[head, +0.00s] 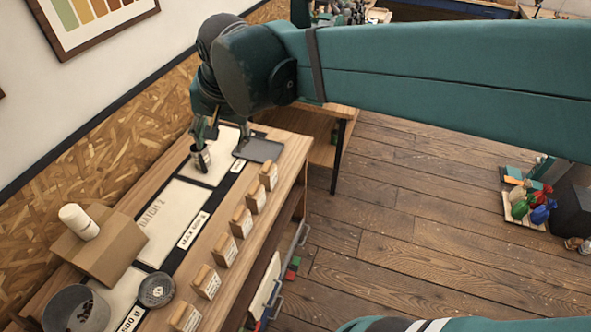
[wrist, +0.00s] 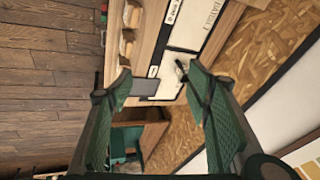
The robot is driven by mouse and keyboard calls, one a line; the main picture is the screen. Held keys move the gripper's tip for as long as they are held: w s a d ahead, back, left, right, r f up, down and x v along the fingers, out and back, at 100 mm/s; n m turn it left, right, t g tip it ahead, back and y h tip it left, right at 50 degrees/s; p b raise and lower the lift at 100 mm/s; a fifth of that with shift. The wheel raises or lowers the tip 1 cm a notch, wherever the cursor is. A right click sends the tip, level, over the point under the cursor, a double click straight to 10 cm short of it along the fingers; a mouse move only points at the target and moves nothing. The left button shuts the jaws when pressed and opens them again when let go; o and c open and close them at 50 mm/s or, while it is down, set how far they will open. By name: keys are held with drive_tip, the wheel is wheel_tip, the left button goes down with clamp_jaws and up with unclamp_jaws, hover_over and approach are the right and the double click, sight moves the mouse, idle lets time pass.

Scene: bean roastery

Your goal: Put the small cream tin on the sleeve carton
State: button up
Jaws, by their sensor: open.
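My gripper (head: 220,138) is at the far end of the bench, well away from both. Its fingers are spread with nothing between them, and the wrist view also shows the open gripper (wrist: 158,78). The carton and cylinder are not seen in the wrist view.
A dark flat tray (head: 259,150) lies near my gripper. Several wooden card blocks (head: 242,221) line the bench's front edge. A grey bowl (head: 62,316) and a round dark dish (head: 156,290) are at the near end. The pale batch mat (head: 172,222) is bare.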

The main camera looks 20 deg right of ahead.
drive_tip(key=s+d+f+n+t+h, duration=0.1)
drive_tip(key=s+d+f+n, duration=0.5)
drive_tip(key=s+d, duration=0.7)
drive_tip(key=shift+s+d+f+t, duration=0.15)
drive_tip(key=shift+s+d+t, duration=0.2)
drive_tip(key=shift+d+t, duration=0.45)
drive_tip(key=shift+a, duration=0.15)
